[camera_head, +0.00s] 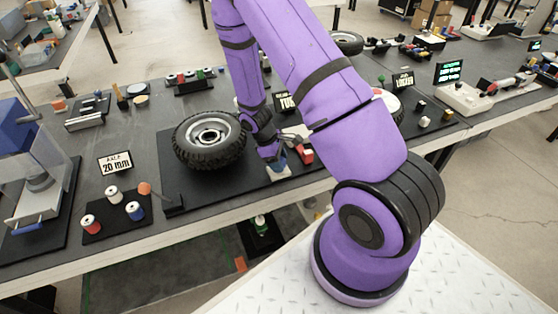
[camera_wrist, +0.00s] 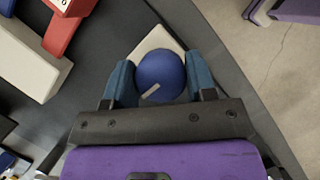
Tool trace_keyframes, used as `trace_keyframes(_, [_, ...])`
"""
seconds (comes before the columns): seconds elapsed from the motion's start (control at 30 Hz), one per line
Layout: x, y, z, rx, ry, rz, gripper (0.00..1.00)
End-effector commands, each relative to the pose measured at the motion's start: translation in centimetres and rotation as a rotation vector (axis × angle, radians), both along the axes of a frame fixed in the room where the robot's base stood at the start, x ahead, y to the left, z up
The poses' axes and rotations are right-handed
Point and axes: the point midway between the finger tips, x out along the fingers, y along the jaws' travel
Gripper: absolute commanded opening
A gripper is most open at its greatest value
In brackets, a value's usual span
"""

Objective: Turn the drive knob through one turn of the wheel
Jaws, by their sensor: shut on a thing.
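The drive knob is a round blue knob (camera_wrist: 160,70) with a short pale mark on its top, lower left of its middle in the wrist view. It sits on a cream base (camera_wrist: 150,42), which also shows in the head view (camera_head: 279,174). My gripper (camera_wrist: 161,80) points down over it, with one blue finger on each side, shut on the knob. In the head view my gripper (camera_head: 276,158) is at the front edge of the dark mat, and the knob is mostly hidden by it. The wheel, a black knobbly tyre with a silver hub (camera_head: 209,133), stands left of my gripper.
A red and pale block (camera_head: 305,153) is close to the right of my gripper; its red part (camera_wrist: 66,28) shows in the wrist view. A "20 mm" sign (camera_head: 116,163) and several spools (camera_head: 113,194) are left. The bench edge is close in front.

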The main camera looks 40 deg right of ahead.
Motion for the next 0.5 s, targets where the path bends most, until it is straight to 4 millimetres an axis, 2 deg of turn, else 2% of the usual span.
trace_keyframes(0.27, [0.04,-0.08,0.03,0.001,-0.001,-0.131,0.27])
trace_keyframes(0.5, [0.07,-0.08,0.03,0.001,-0.002,-0.340,0.27])
